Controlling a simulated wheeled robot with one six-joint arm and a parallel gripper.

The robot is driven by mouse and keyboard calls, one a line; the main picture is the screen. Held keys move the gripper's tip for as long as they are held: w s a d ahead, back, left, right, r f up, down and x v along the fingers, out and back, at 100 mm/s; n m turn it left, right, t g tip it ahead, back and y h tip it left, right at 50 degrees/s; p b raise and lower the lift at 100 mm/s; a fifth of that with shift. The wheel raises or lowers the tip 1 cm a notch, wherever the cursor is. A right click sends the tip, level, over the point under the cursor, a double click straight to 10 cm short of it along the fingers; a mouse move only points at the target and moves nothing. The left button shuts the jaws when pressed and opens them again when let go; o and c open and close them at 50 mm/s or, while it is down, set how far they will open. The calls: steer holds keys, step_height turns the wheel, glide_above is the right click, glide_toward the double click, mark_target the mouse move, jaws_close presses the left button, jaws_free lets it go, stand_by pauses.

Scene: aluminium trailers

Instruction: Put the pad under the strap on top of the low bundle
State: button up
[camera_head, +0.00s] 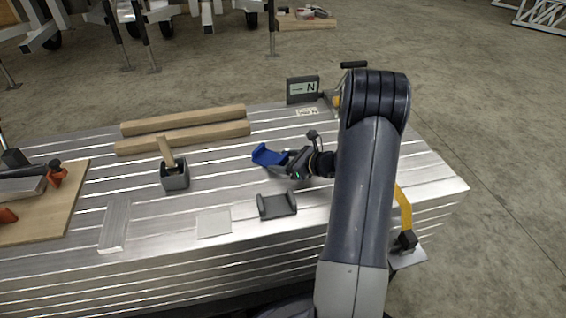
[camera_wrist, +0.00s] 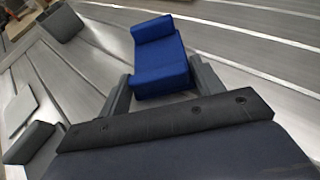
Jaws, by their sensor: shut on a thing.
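A blue pad (camera_head: 267,155) with a raised end is held by my gripper (camera_head: 288,163) just above or at the aluminium deck; I cannot tell if it touches. In the wrist view the blue pad (camera_wrist: 160,58) sits between the two grey fingers of my gripper (camera_wrist: 162,88), shut on its sides. No strapped low bundle can be made out for certain. Two wooden beams (camera_head: 184,129) lie side by side behind the pad. A yellow strap-like band (camera_head: 404,208) hangs at the deck's right side, partly behind my arm.
A grey U-shaped holder (camera_head: 277,206) stands empty in front of my gripper. A dark box with a wooden handle (camera_head: 174,177), a pale plate (camera_head: 214,223) and a board with orange clamps (camera_head: 55,208) are to the left. A display marked N (camera_head: 303,89) stands behind.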

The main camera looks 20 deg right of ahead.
steer(key=shift+f, duration=0.15)
steer(key=o, duration=1)
steer(key=shift+s+d+r, duration=0.1)
steer(key=shift+s+r, duration=0.05)
steer(key=shift+r, duration=0.2)
steer(key=p+v, duration=0.3)
steer(key=v, duration=0.8)
steer(key=shift+s+d, duration=0.1)
steer(key=shift+s, duration=0.2)
